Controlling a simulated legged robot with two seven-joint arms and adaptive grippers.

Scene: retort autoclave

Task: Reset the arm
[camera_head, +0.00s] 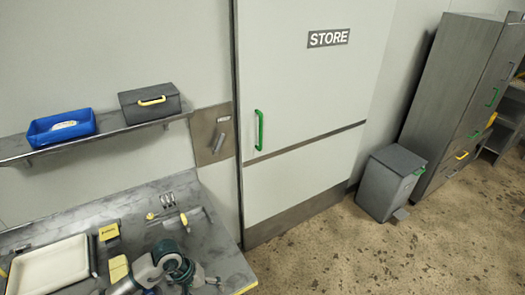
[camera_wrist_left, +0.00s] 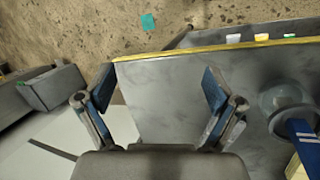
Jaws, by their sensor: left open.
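My left gripper (camera_wrist_left: 158,85) is open in the left wrist view, with its two fingers spread wide and nothing between them. It is above the corner of the grey worktop (camera_wrist_left: 175,95), which has a yellow front edge. In the head view, part of my arm shows at the bottom, over the worktop (camera_head: 225,262); its fingers are hard to make out there. My right gripper is in neither view.
The worktop holds a white tray (camera_head: 50,265) and yellow items. Above, a shelf (camera_head: 100,137) carries a blue tray (camera_head: 40,132) and grey box (camera_head: 150,103). A STORE door (camera_head: 300,110), grey bin (camera_head: 390,185) and cabinets (camera_head: 450,90) stand right. Floor (camera_head: 400,255) is open.

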